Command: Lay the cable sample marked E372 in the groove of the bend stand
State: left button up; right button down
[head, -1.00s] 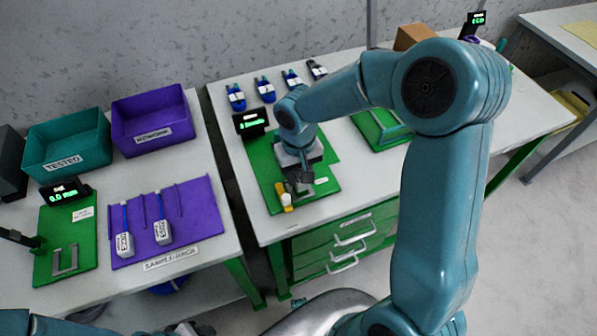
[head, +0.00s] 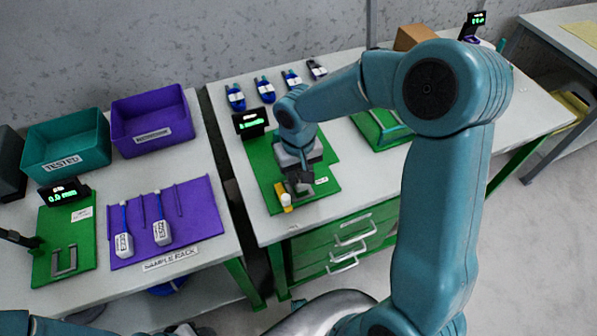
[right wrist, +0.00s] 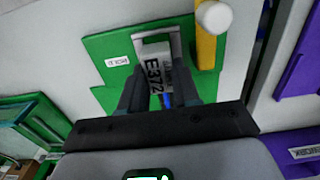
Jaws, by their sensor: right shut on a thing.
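My right gripper (right wrist: 168,95) is shut on the cable sample marked E372 (right wrist: 157,62). The sample's pale tag faces the wrist camera, and a bit of blue cable (right wrist: 167,99) shows between the fingers. The tag lies over or close to a grey frame on a green board, which seems to be the bend stand (head: 262,165); I cannot tell if they touch. In the head view the right gripper (head: 302,184) is low over the front of this board, and the sample is mostly hidden. The groove cannot be made out.
A yellow post with a white knob (right wrist: 211,17) stands right beside the sample. A small display (head: 250,122) stands at the board's back. Two tagged samples lie on the purple sample rack (head: 197,222). Several blue items line the table's back. Teal (head: 66,148) and purple bins (head: 152,122) stand left.

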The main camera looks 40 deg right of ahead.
jog(key=shift+f+b, duration=1.25)
jog(key=shift+f, duration=0.05)
dwell(0.5)
jog(key=c, duration=0.7)
grip_release()
jog(key=shift+c, duration=0.2)
jog(key=shift+r+p, duration=2.9)
jog(key=shift+r, duration=1.2)
jog(key=shift+f, duration=0.1)
